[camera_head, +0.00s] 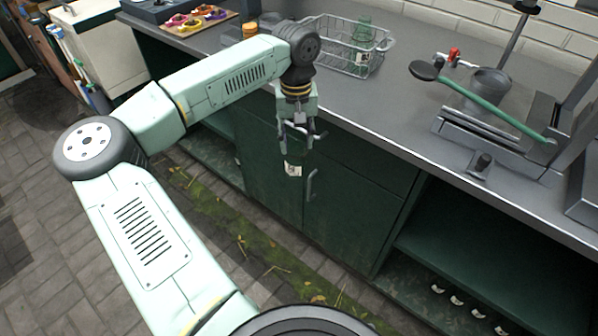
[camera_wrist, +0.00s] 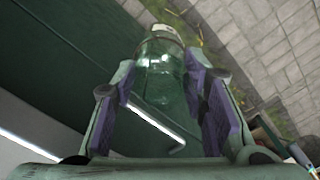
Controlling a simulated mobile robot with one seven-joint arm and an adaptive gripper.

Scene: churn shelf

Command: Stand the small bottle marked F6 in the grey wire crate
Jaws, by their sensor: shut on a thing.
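My gripper (camera_head: 299,135) hangs in front of the counter's edge, below the worktop level. In the wrist view its purple-padded fingers (camera_wrist: 176,105) are shut on a small clear green bottle (camera_wrist: 160,75). A white label shows at the bottle's far end, but I cannot read its mark. In the head view the bottle's white label (camera_head: 293,169) shows just below the fingers, against the green cupboard door. The grey wire crate (camera_head: 328,56) stands on the counter, behind and to the right of my gripper. A green glass bottle (camera_head: 364,28) with a label stands at its right side.
The grey counter (camera_head: 385,105) is clear just right of the crate. Further right are a green-handled ladle (camera_head: 480,105), a dark pot (camera_head: 490,82) and a metal stand. A tray of coloured items (camera_head: 195,20) lies at back left. A door handle (camera_head: 311,185) sticks out near the bottle.

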